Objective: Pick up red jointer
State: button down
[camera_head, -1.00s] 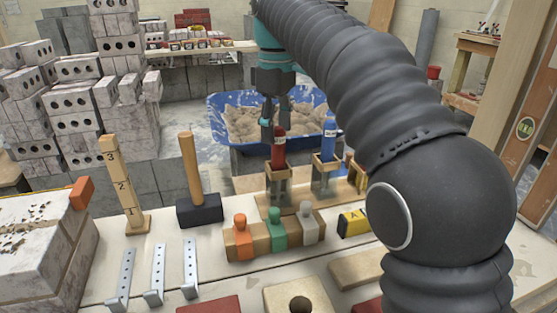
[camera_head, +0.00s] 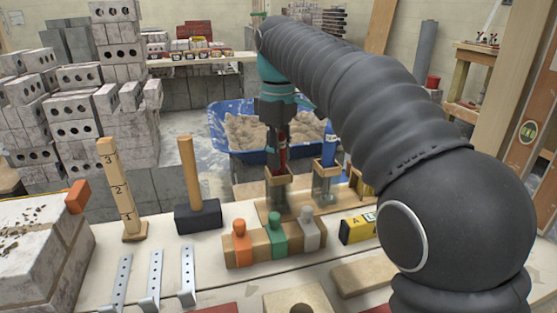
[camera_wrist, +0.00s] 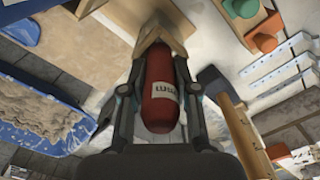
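The red jointer (camera_head: 283,152) stands upright in a wooden holder (camera_head: 279,181), the left one of a pair on the bench. Its red handle with a white label (camera_wrist: 161,96) also shows in the wrist view. My gripper (camera_head: 281,158) points down over it, with a finger on each side of the handle. In the wrist view my gripper (camera_wrist: 160,72) looks open around the handle; any gap at the fingertips is too small to judge well. The jointer's lower part is inside the holder.
A blue jointer (camera_head: 329,148) stands in its holder just right. In front is a wooden block with orange, green and grey handles (camera_head: 277,235). A mallet (camera_head: 197,214) stands left. A blue mortar tub (camera_head: 225,115) is behind.

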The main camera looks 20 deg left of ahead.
dwell(0.3)
notch_tip(320, 180, up, 12)
jog(key=p, duration=0.5)
jog(key=shift+s+d, duration=0.1)
jog(key=shift+s, duration=0.05)
jog(key=s+d+b, duration=0.4)
jog(key=s+d, duration=0.5)
jog(key=s, duration=0.6)
jog(key=shift+d, duration=0.1)
jog(key=c, duration=1.6)
grip_release()
grip_shut()
